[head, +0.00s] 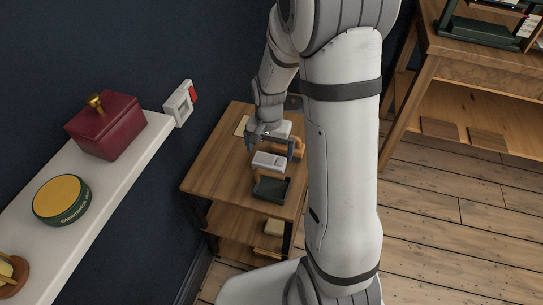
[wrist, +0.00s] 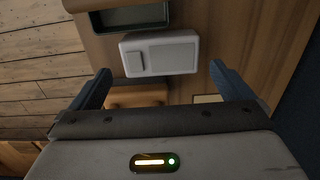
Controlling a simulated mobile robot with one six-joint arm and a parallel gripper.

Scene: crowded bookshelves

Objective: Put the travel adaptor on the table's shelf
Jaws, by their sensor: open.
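The travel adaptor, seemingly the light grey box (head: 270,161) with a raised panel, is on the small wooden table (head: 216,150). In the wrist view the adaptor (wrist: 160,53) lies just ahead of my fingertips, roughly centred between them, with no finger touching it. My gripper (head: 270,144) is over the table, open and empty; its two blue-grey fingers show in the wrist view (wrist: 160,76). The table's lower shelf (head: 236,232) shows below the top, partly hidden by the top and my arm.
A dark green tray (head: 271,189) sits beside the adaptor, near the table's front edge. A tan item (wrist: 137,96) lies close behind it. A pale item (head: 274,228) is on the lower shelf. A white wall shelf (head: 128,166) holds a red box (head: 106,130) and round tin (head: 61,200).

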